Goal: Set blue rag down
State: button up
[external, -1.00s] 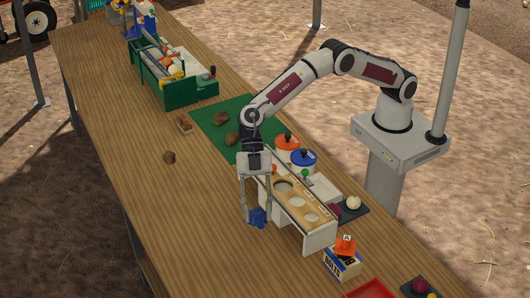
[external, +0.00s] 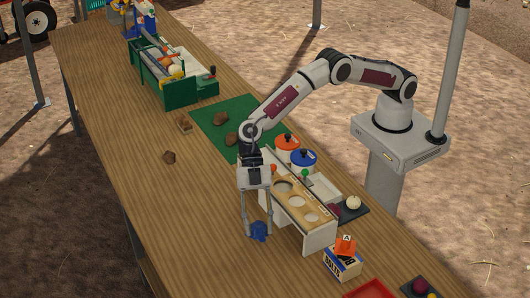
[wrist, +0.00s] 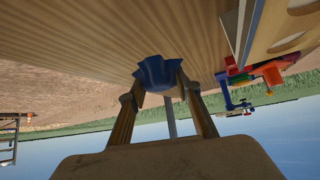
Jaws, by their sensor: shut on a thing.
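The blue rag (external: 259,231) is a small crumpled bundle between the fingertips of my gripper (external: 258,229), just in front of the wooden sizing rack. In the wrist view the rag (wrist: 157,72) is pinched between both fingers of my gripper (wrist: 158,85), with the wood grain of the table behind it. The gripper points down and is shut on the rag. The rag is at or very close to the tabletop; I cannot tell whether it touches.
The rack with round holes (external: 297,206) stands right beside my gripper. Orange-lidded (external: 288,143) and blue-lidded (external: 303,158) pots stand behind it. A box with an orange item (external: 343,262) is to the right. The table (external: 170,220) left of the gripper is clear.

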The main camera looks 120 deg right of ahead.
jog(key=shift+f, duration=1.35)
jog(key=shift+f, duration=0.15)
jog(key=shift+f, duration=1.75)
jog(key=shift+f, duration=0.6)
jog(key=o, duration=1.2)
jog(key=shift+r, duration=0.1)
